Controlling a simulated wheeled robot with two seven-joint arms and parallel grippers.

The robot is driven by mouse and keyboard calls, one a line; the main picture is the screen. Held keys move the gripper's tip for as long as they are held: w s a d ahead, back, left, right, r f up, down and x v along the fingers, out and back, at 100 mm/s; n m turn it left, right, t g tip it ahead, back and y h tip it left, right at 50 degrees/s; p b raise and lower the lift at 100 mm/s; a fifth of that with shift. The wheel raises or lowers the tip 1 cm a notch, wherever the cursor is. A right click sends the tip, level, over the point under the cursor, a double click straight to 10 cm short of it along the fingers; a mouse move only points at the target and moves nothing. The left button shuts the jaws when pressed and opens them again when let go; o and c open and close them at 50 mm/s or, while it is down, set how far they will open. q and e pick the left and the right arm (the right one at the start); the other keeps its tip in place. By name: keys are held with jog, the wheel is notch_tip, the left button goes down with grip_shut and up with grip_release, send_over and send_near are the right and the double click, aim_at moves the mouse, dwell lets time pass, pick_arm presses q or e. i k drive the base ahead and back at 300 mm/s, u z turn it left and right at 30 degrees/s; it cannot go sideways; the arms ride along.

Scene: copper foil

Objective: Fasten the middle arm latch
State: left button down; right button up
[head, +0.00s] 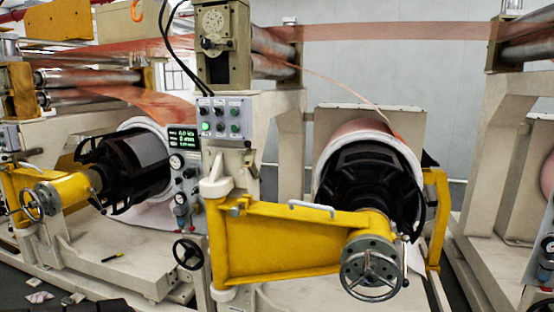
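The middle yellow arm (275,240) reaches across the front of the middle roll, from a hinge at its left to a round hub with a handwheel (370,272) at its right end. A pale grab handle (312,208) sits on its top edge. A yellow bracket (438,225) stands right of the roll, behind the hub. A small fitting (405,262) shows beside the hub; whether it is the latch, and its state, I cannot tell. The copper foil roll (362,135) sits behind a black core chuck (372,185). Neither of my grippers is in view.
A control panel (218,118) with buttons is above the arm hinge. Another handwheel (188,254) is left of the arm. A second yellow arm (62,192) and roll stand at left. Another machine frame (500,140) stands at right. Scraps (40,297) lie on the floor at lower left.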

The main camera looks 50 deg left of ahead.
aim_at(248, 157)
jog(key=u, duration=1.8)
jog(key=i, duration=0.9)
jog(key=u, duration=0.55)
